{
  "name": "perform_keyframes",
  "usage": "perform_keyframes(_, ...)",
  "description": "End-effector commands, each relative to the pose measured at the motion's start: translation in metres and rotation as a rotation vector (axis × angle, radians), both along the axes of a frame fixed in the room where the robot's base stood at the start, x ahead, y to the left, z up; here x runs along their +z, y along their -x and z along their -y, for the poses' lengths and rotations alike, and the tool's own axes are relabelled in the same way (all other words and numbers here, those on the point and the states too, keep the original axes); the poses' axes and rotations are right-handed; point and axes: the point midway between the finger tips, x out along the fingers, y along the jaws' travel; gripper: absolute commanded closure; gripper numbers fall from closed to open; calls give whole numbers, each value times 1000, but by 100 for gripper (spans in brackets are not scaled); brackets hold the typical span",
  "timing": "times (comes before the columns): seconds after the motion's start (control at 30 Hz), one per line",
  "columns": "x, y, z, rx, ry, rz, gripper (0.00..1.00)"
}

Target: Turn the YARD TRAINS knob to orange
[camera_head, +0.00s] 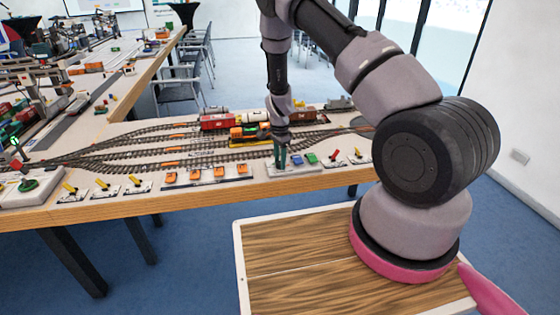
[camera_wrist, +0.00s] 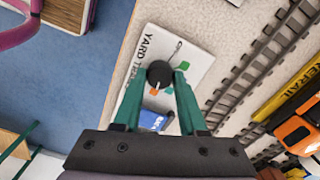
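The YARD TRAINS knob (camera_wrist: 159,74) is round and black, on a white panel (camera_wrist: 192,58) with printed lettering, in the wrist view. A small orange mark (camera_wrist: 154,92) shows at the knob's lower edge. A green patch shows on its right. The knob's pointer direction is too small to tell surely. My gripper (camera_wrist: 158,73) has green fingers on either side of the knob, with a narrow gap visible on the left. In the head view my gripper (camera_head: 281,160) points down over the panel (camera_head: 293,171) at the table's front edge and hides the knob.
Model tracks (camera_head: 130,150) and an orange and yellow locomotive (camera_head: 250,133) stand behind the panel. Several switches and orange buttons (camera_head: 195,174) line the front edge to the left. A red lever (camera_head: 335,158) is close on the right.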

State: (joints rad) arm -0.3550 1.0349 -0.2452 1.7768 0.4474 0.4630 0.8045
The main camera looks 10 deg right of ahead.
Motion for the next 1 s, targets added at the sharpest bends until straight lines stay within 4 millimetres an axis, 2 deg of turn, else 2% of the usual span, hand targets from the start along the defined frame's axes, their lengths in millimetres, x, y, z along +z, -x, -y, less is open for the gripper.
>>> perform_keyframes(0.03,0,0,0,0,0,1,40)
perform_keyframes(0.07,0,0,0,0,0,0,29)
perform_keyframes(0.47,6,0,0,1,0,1,29)
perform_keyframes(0.57,19,-1,-1,1,-1,3,29)
perform_keyframes(0.8,68,-1,-1,1,0,4,29)
perform_keyframes(1.0,98,-1,-1,1,-1,2,29)
